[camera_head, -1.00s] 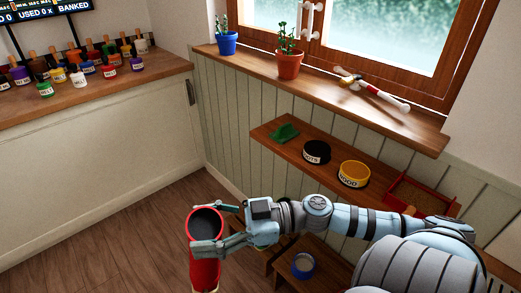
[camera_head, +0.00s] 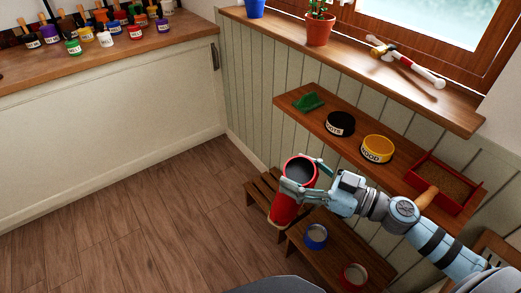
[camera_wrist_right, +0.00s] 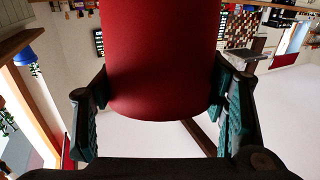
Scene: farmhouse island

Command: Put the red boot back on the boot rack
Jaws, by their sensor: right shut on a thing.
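The red boot (camera_head: 285,208) is held roughly upright, slightly tilted, with its dark open top facing up. My right gripper (camera_head: 296,174) is shut on the boot's shaft near the top, one finger on each side. The boot's red shaft (camera_wrist_right: 162,60) fills the middle of the right wrist view between the fingers (camera_wrist_right: 160,105). A low slatted wooden stand (camera_head: 262,188) shows behind the boot, partly hidden by it; I cannot tell for sure that it is the boot rack. The boot's foot is not clearly visible. My left gripper is not in view.
A low wooden bench (camera_head: 338,262) holds a round blue container (camera_head: 316,236) and a red one (camera_head: 354,277). Above is a wall shelf (camera_head: 285,100) with a black tin (camera_head: 340,124), a yellow tin (camera_head: 377,149) and a red tray (camera_head: 455,208). The floor at left is clear.

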